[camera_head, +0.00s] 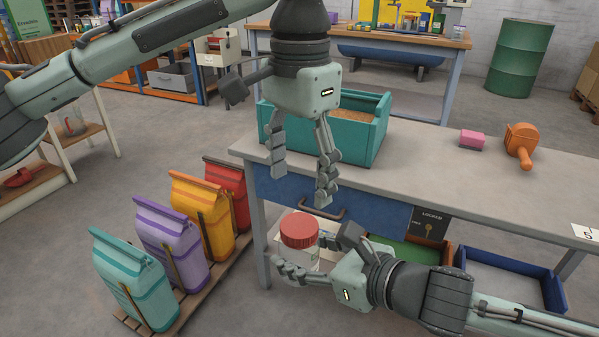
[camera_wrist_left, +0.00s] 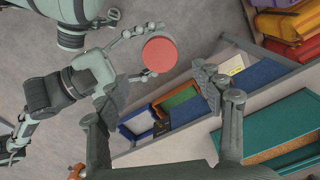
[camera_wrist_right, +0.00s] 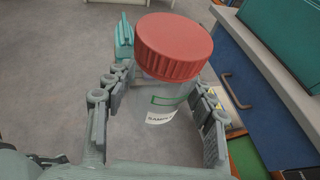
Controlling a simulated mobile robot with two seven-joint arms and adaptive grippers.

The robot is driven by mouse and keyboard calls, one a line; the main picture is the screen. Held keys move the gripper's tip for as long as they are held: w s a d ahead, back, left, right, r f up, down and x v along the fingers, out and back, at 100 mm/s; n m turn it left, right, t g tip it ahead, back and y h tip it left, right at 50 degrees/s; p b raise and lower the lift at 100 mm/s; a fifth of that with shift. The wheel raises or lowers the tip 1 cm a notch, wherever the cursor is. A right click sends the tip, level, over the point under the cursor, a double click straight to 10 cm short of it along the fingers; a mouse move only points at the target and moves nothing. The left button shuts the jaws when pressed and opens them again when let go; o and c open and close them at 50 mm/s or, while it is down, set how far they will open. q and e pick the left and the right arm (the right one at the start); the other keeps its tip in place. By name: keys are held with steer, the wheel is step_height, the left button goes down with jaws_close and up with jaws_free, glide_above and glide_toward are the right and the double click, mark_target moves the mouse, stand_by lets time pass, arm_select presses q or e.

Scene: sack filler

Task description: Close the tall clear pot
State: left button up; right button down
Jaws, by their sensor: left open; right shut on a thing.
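The tall clear pot (camera_head: 303,258) is upright in my right gripper (camera_head: 309,262), in front of the table. Its red lid (camera_head: 299,230) sits on top; whether it is screwed tight I cannot tell. In the right wrist view the clear pot (camera_wrist_right: 163,97) carries a label and stands between the fingers, with the ridged red lid (camera_wrist_right: 174,47) above them. My left gripper (camera_head: 300,178) is open and empty, pointing down above the pot and apart from the lid. In the left wrist view the red lid (camera_wrist_left: 160,54) shows beyond the open fingers.
Several coloured sacks (camera_head: 172,240) stand on a pallet at left. Open trays (camera_head: 500,281) sit under the table.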

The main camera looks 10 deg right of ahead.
mark_target(299, 225)
arm_select(q)
steer(key=shift+f, duration=4)
steer(key=c, duration=1.2)
steer(key=shift+m, duration=0.9)
steer(key=o, duration=1.4)
steer(key=shift+c, duration=0.2)
step_height(299, 225, up, 12)
